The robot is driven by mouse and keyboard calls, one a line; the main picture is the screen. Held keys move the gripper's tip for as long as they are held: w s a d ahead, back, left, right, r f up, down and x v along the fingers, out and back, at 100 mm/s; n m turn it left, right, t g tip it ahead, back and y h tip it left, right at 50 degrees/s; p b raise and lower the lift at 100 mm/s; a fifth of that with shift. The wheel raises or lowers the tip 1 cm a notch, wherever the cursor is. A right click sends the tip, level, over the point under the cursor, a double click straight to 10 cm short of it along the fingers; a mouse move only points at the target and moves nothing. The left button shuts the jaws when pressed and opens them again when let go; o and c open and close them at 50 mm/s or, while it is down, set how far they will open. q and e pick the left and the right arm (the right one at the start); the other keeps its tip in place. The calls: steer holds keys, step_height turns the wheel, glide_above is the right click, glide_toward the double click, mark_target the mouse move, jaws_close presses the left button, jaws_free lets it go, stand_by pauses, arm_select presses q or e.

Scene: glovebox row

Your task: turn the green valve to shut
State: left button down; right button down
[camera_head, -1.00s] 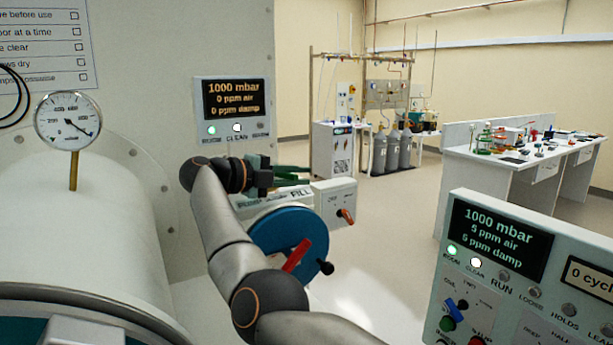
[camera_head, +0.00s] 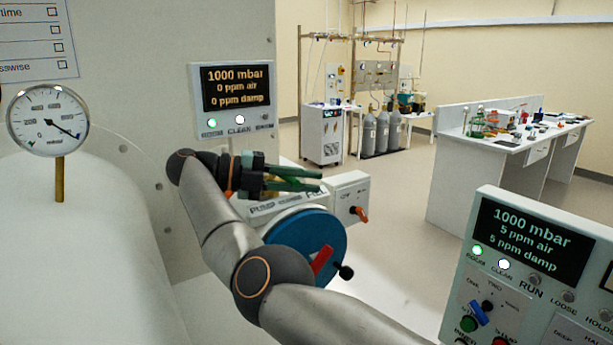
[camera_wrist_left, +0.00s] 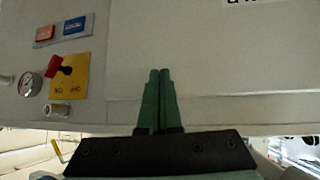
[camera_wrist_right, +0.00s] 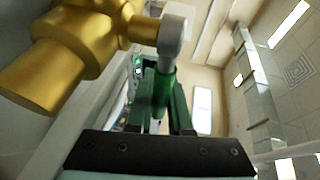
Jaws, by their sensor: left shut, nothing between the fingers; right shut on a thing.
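The green valve shows in the right wrist view as a green lever handle (camera_wrist_right: 164,82) on a pale grey hub, beside a brass body (camera_wrist_right: 75,50). My right gripper (camera_head: 318,180) is at the end of the arm reaching into the middle of the head view, in front of the chamber wall. In the right wrist view its green fingers (camera_wrist_right: 163,100) are shut on the green handle, one on each side. In the head view the valve is not clearly visible. My left gripper (camera_wrist_left: 159,75) is shut and empty, in front of a pale panel in the left wrist view.
A blue disc with a red handle (camera_head: 310,245) sits just below my right wrist. A round gauge (camera_head: 47,120) stands on the white cylinder at left. A control panel (camera_head: 535,260) stands at lower right. Open floor (camera_head: 405,200) lies beyond.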

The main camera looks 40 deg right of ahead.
steer(key=c, duration=0.8)
jaws_free()
steer(key=shift+c, duration=0.2)
